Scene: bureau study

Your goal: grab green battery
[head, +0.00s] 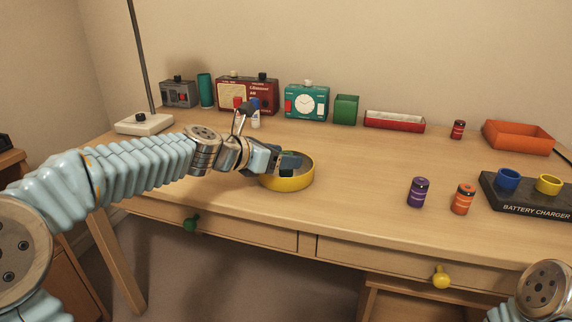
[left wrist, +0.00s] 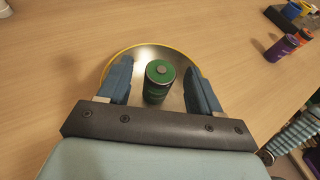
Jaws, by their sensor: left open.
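The green battery (left wrist: 158,82) stands upright in a round yellow-rimmed tray (left wrist: 190,58) with a metallic floor, as the left wrist view shows. My left gripper (left wrist: 161,88) is open, with one blue finger on each side of the battery and a visible gap on both sides. In the head view my left gripper (head: 291,162) reaches over the yellow tray (head: 287,185) near the desk's front edge. There the battery is mostly hidden behind the fingers. My right gripper is not in view; only part of my right arm shows at the lower right.
A purple battery (head: 418,192) and an orange battery (head: 462,199) stand right of the tray. The black battery charger (head: 530,207) is farther right.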

